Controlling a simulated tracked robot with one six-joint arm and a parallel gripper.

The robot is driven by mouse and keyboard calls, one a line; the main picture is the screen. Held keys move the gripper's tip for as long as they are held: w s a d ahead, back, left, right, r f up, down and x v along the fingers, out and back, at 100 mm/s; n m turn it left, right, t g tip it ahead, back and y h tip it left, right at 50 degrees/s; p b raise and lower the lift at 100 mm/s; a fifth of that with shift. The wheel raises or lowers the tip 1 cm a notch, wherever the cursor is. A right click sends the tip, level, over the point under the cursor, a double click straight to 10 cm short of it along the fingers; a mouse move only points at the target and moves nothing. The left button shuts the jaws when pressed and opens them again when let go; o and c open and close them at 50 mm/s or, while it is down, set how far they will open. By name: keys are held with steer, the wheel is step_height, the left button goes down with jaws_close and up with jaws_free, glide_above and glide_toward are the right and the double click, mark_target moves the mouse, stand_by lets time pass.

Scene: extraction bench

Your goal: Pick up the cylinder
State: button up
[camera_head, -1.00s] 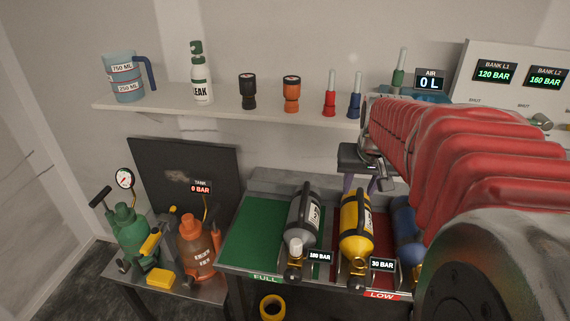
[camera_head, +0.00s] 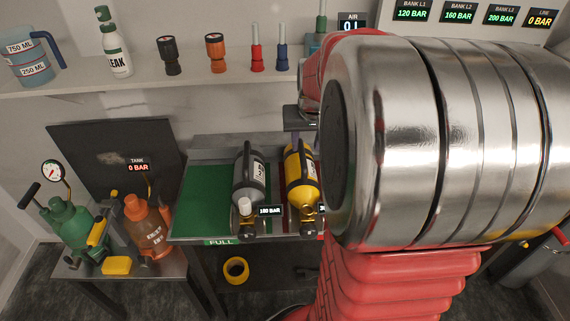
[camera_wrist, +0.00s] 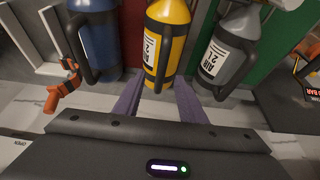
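A grey cylinder (camera_head: 248,178) lies on the bench's green FULL side, with a 180 BAR tag. A yellow cylinder (camera_head: 301,177) lies to its right. In the wrist view the yellow cylinder (camera_wrist: 167,40) is at top centre, the grey one (camera_wrist: 224,45) right of it and a blue cylinder (camera_wrist: 95,40) left of it. The blue one is hidden by my arm in the head view. My gripper (camera_wrist: 160,100) is open, its two purple fingers apart and pointing towards the yellow cylinder's near end. Contact cannot be told; nothing is held.
A shelf (camera_head: 190,80) behind holds a blue jug (camera_head: 27,60), a spray bottle (camera_head: 113,45) and several small fittings. A yellow tape roll (camera_head: 236,270) is below the bench.

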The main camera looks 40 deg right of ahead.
mark_target(303, 154)
steer(key=shift+x, duration=1.85)
steer(key=shift+x, duration=2.55)
steer(key=shift+w, duration=0.2)
steer(key=shift+f, duration=0.2)
steer(key=shift+c, duration=0.3)
jaws_close()
